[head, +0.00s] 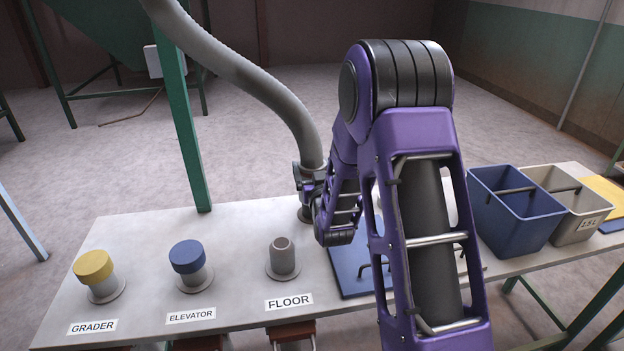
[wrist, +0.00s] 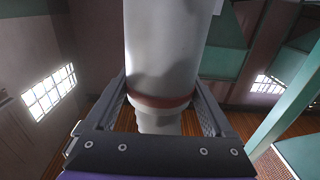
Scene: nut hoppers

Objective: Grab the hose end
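The grey hose (head: 265,88) comes down from the upper left of the head view and bends to upright above the table. Its hose end (head: 305,213) meets the table top just below my gripper (head: 311,180); whether it sits in a fitting there I cannot tell. In the wrist view the pale hose end (wrist: 163,50) with a red-brown band stands between the two dark fingers of my gripper (wrist: 162,92). The fingers appear to press against both its sides. My arm hides part of the table behind it.
The table holds a yellow-capped GRADER port (head: 94,264), a blue-capped ELEVATOR port (head: 187,256) and an uncapped FLOOR port (head: 283,257). A blue mat (head: 350,266) lies beside my arm. A blue bin (head: 512,225) and a beige bin (head: 575,226) stand at right.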

